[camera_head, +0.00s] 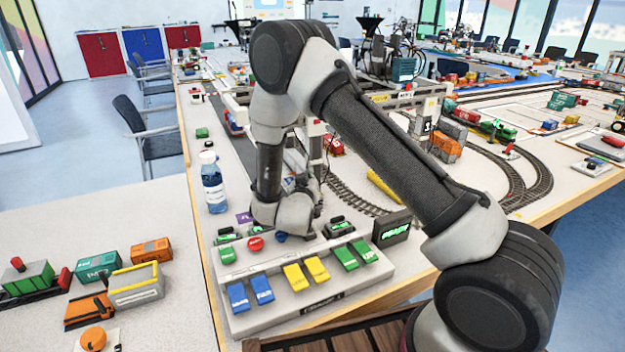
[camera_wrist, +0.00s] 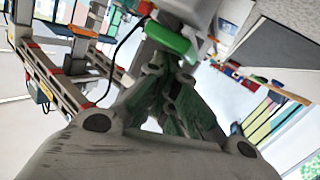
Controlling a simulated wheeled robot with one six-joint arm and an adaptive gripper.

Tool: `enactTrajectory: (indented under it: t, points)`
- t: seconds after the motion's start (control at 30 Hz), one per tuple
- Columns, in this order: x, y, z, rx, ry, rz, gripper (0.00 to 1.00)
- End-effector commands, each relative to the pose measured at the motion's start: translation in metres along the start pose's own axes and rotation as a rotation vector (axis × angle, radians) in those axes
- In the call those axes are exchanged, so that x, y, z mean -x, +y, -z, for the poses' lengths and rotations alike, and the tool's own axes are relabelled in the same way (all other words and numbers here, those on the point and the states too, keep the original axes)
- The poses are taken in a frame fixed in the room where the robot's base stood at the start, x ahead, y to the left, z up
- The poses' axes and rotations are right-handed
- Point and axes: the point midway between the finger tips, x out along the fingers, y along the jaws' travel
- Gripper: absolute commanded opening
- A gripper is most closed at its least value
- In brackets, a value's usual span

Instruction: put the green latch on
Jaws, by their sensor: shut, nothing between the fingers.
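The control console (camera_head: 262,318) stands on the table corner in the head view. Green parts on it are a pair of green keys (camera_head: 355,255) at right, a small green block (camera_head: 227,254) at left, and dark switches with green markings, one at back right (camera_head: 340,228). I cannot tell which is the latch or its state. My wrist is over the console's back edge and hides part of it. In the wrist view my gripper (camera_wrist: 178,68) is shut and empty. A rounded green part (camera_wrist: 170,38) shows just beyond its fingertips; I cannot tell if they touch.
The console also has blue keys (camera_head: 250,291), yellow keys (camera_head: 306,274), a red button (camera_head: 255,244) and a small display (camera_head: 392,229). A water bottle (camera_head: 213,183) stands behind its left side. Gantry frames and model rails (camera_head: 350,197) lie behind. Toy wagons (camera_head: 97,266) stand at left.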

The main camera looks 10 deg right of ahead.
Motion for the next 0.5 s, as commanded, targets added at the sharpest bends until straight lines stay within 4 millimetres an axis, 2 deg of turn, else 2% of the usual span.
enactTrajectory:
  t: [0.5]
  points:
    - [-0.0051, -0.0020, -0.0044, 0.000, -0.004, -0.001, 0.00]
